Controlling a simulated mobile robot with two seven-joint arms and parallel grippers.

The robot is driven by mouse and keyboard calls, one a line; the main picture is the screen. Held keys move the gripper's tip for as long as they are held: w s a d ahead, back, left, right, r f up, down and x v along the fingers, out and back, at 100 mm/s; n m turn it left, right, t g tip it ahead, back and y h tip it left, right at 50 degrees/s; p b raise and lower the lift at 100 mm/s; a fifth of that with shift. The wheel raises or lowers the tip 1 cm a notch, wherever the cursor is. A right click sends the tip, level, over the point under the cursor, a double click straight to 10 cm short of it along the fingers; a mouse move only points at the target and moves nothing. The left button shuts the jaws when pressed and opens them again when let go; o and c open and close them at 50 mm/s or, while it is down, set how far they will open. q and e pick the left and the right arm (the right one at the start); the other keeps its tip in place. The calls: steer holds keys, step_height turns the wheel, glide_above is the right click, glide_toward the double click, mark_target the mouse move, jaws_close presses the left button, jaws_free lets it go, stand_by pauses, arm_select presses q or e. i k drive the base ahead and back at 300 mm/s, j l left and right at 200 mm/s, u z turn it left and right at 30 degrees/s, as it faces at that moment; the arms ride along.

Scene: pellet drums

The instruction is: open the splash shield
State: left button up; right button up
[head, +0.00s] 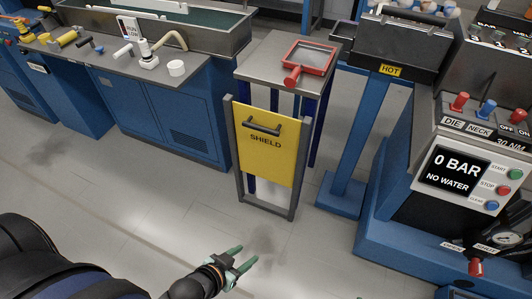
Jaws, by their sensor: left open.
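The splash shield (268,163) is a yellow upright panel marked SHIELD, set in a grey post frame in front of a small grey-topped stand. Its black bar handle (262,127) is near the panel's top edge. My left gripper (249,254) is at the bottom of the head view, below and apart from the shield. Its green fingers are spread and nothing is between them. My right gripper does not show.
A red-framed tray (308,58) lies on the stand. A blue bench (178,118) with tools and a water trough is on the left. A machine panel reading 0 BAR (458,172) stands at right. The floor before the shield is clear.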

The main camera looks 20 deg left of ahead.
mark_target(268, 141)
steer(key=u, duration=0.55)
steer(key=i+j+u, duration=0.15)
steer(key=u, duration=0.2)
steer(key=i+u, duration=0.2)
steer(key=u, duration=0.15)
steer(key=i+j+u, duration=0.1)
steer(key=u, duration=0.3)
steer(key=i+l, duration=0.05)
steer(key=i, duration=0.05)
